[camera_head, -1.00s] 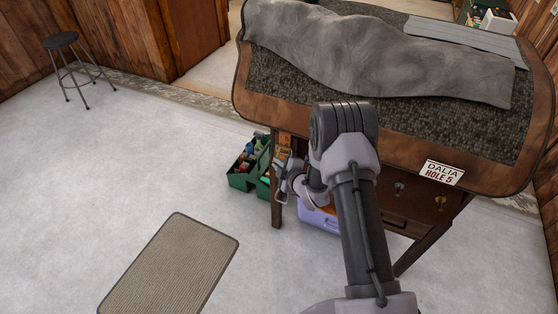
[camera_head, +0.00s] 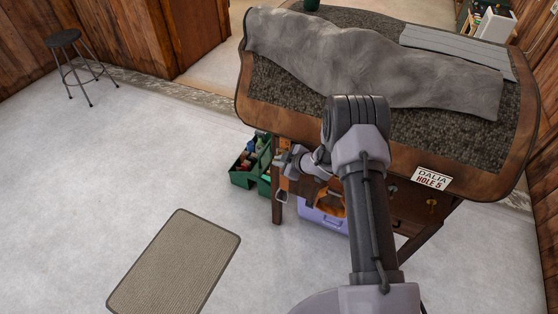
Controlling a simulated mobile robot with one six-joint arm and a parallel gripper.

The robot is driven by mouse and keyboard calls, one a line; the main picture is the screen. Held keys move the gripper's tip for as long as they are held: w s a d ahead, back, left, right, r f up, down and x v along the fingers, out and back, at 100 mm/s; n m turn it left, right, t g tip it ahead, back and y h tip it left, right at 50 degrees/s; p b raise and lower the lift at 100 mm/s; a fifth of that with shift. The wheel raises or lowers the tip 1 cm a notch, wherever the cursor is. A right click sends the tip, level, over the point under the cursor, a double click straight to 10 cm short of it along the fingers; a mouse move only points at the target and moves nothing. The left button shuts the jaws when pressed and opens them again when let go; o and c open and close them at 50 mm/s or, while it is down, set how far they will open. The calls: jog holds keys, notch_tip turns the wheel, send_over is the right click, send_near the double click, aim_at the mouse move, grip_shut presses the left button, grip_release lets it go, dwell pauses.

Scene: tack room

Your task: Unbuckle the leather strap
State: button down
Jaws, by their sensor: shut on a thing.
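My gripper (camera_head: 283,188) is low at the table's left front leg, below the tabletop edge. It is shut, and it looks closed on a small part of the leather strap, but my own wrist and the small size hide the held part. An orange-brown piece (camera_head: 329,204), possibly leather, shows beside my wrist under the table. I cannot make out the strap's buckle, its tongue or its holes. A white sign reading "DALIA HOLE 5" (camera_head: 433,178) is on the table's front edge.
The wooden table (camera_head: 262,113) carries a grey cloth (camera_head: 365,60). Under or beside it are a green crate (camera_head: 243,178) with items and a lilac box (camera_head: 318,217). A mat (camera_head: 176,262) lies on open floor at left; a stool (camera_head: 64,40) stands far left.

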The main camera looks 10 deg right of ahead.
jog(key=c, duration=1.6)
grip_release()
jog(key=shift+w, duration=0.1)
jog(key=shift+o, duration=0.2)
jog(key=p+v, duration=0.4)
jog(key=v, duration=1.3)
jog(key=shift+s, duration=0.2)
jog(key=shift+r, duration=0.1)
